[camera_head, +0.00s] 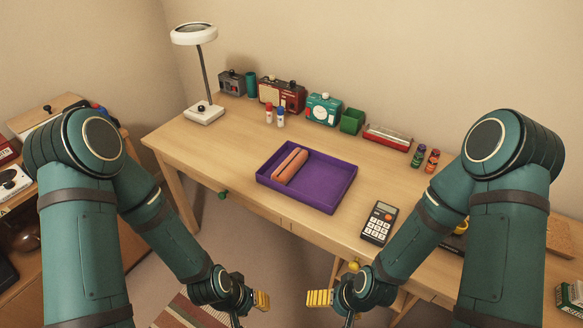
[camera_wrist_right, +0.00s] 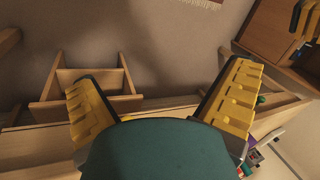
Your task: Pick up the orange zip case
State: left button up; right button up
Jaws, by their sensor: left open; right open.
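The orange zip case (camera_head: 290,166) is a long rounded case lying in the left part of a purple tray (camera_head: 335,192) on the desk. My left gripper (camera_head: 262,300) is in front of the desk, below and left of the tray in the head view, open and empty. My right gripper (camera_head: 320,298) is also in front of the desk, apart from the case. Its yellow fingers (camera_wrist_right: 163,95) stand wide apart with nothing between them in the right wrist view. The case does not show clearly in that view.
A calculator (camera_head: 380,222) lies right of the tray. A white lamp (camera_head: 204,113), a red radio (camera_head: 282,93), a teal clock (camera_head: 323,109), a green cup (camera_head: 352,121) and a red stapler-like object (camera_head: 388,137) line the back. The desk left of the tray is clear.

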aim_at(284, 173)
jog(key=j+z, duration=0.1)
jog(key=z, duration=0.8)
jog(key=j+z, duration=1)
jog(key=j, duration=0.3)
jog(key=k+j+z, duration=0.2)
jog(key=j, duration=0.35)
jog(key=k+j, duration=0.1)
jog(key=j, duration=0.35)
jog(key=k+j, duration=0.1)
jog(key=j, duration=0.35)
jog(key=z, duration=0.05)
